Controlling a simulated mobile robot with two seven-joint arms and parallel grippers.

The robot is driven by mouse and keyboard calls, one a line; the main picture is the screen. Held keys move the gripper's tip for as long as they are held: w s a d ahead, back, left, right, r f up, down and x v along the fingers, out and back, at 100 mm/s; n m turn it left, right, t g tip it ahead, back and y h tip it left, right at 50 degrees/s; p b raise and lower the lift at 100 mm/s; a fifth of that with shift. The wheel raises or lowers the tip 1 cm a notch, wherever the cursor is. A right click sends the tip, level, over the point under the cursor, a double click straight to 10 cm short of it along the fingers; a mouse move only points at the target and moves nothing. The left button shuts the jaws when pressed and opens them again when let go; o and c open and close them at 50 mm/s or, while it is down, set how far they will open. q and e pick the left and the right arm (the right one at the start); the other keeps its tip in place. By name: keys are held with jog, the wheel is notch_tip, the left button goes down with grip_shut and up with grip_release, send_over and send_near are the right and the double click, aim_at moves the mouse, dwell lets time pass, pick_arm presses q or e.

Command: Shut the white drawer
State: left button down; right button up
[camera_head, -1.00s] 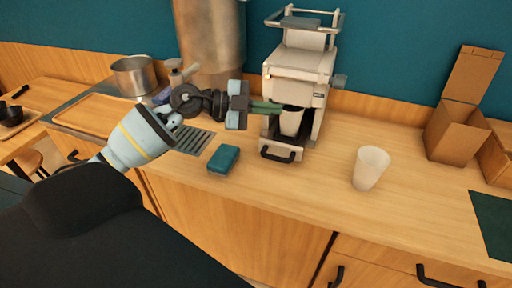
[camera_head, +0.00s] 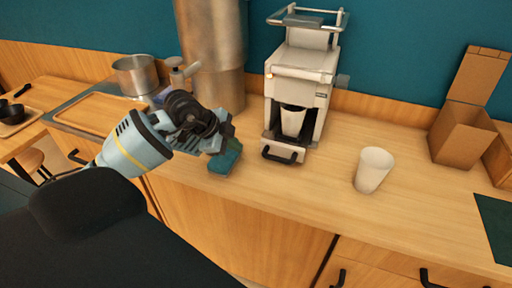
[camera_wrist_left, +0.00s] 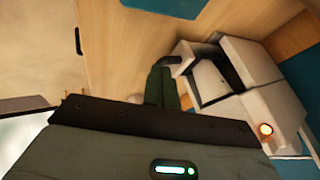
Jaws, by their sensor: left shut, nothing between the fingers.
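The white drawer (camera_head: 268,151) is at the base of the white machine (camera_head: 300,78) in the head view, with a black handle (camera_head: 284,159) on its front. Its front stands out ahead of the machine's upper body. The handle also shows in the left wrist view (camera_wrist_left: 171,61). My left gripper (camera_head: 229,146) is left of the drawer in the head view, low over the counter. In the wrist view its green fingers (camera_wrist_left: 162,88) are together and empty, pointing toward the handle. I cannot tell whether they touch it. My right gripper is out of view.
A white cup (camera_head: 292,121) stands inside the machine. Another white cup (camera_head: 372,169) stands to the right on the counter. A cardboard box (camera_head: 462,138) is farther right. A metal pot (camera_head: 135,75) is at the back left.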

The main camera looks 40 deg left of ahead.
aim_at(278, 147)
pick_arm(q)
jog(key=x, duration=0.8)
jog(key=shift+f, duration=0.1)
jog(key=shift+w+a, duration=0.2)
jog(key=shift+w, duration=0.85)
jog(key=shift+w+a+b, duration=0.2)
jog(key=shift+w+b, duration=0.1)
jog(key=shift+w, duration=0.65)
